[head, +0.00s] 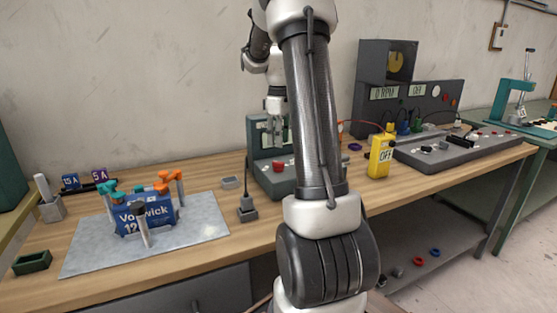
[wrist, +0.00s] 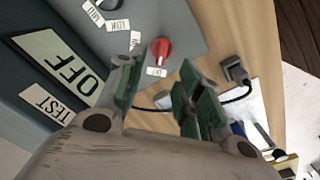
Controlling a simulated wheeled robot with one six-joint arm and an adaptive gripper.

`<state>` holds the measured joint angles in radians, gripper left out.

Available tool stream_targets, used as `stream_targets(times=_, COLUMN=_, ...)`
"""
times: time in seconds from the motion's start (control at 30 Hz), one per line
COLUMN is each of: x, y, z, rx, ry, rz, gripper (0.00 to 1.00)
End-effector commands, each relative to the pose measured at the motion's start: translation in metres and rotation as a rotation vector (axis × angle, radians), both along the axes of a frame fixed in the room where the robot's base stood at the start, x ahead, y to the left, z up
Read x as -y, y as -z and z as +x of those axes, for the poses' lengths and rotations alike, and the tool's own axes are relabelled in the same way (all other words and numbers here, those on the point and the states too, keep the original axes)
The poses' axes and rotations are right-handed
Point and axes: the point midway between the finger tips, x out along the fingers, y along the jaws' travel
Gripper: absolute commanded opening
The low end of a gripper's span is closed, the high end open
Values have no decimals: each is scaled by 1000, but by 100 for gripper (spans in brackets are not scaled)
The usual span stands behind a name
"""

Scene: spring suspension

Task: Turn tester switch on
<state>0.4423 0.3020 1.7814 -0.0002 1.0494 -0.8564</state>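The grey-green tester (head: 256,162) stands on the wooden bench, partly hidden behind my arm in the head view. Its red switch knob (head: 278,167) sits on its low front deck. In the wrist view the red knob (wrist: 161,50) has a small white label beside it, too small to read surely. The tester's display (wrist: 62,68) reads OFF, with a TEST label (wrist: 46,103) beside it. My gripper (head: 274,133) is above the tester deck. In the wrist view my gripper (wrist: 160,88) has its fingers apart, with nothing between them; the knob lies beyond the fingertips.
A black plug in a grey socket (wrist: 235,70) is beside the tester. A blue battery (head: 150,214) with clamps stands on a grey mat (head: 90,250) at left. A yellow meter (head: 381,157) reading OFF and a grey console (head: 440,152) are at right.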

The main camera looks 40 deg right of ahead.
Motion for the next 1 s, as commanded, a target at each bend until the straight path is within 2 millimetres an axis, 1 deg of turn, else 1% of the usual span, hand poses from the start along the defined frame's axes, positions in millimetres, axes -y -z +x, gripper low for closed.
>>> stream_targets(times=0.1, x=-1, y=4, z=-2, rx=-9, ry=-76, rz=4, gripper=36)
stream_targets(times=0.17, x=-2, y=8, z=-2, rx=-9, ry=-91, rz=4, gripper=36)
stream_targets(times=0.27, x=-2, y=22, z=-3, rx=-12, ry=-95, rz=5, gripper=36)
stream_targets(times=0.4, x=-2, y=47, z=-3, rx=-12, ry=-93, rz=6, gripper=36)
stream_targets(times=0.6, x=-2, y=73, z=-3, rx=-10, ry=-92, rz=5, gripper=36)
stream_targets(times=0.73, x=-2, y=80, z=-2, rx=-8, ry=-92, rz=4, gripper=36)
stream_targets(times=0.97, x=-2, y=80, z=-2, rx=-8, ry=-91, rz=4, gripper=36)
stream_targets(times=1.0, x=-2, y=80, z=-2, rx=-8, ry=-91, rz=4, gripper=30)
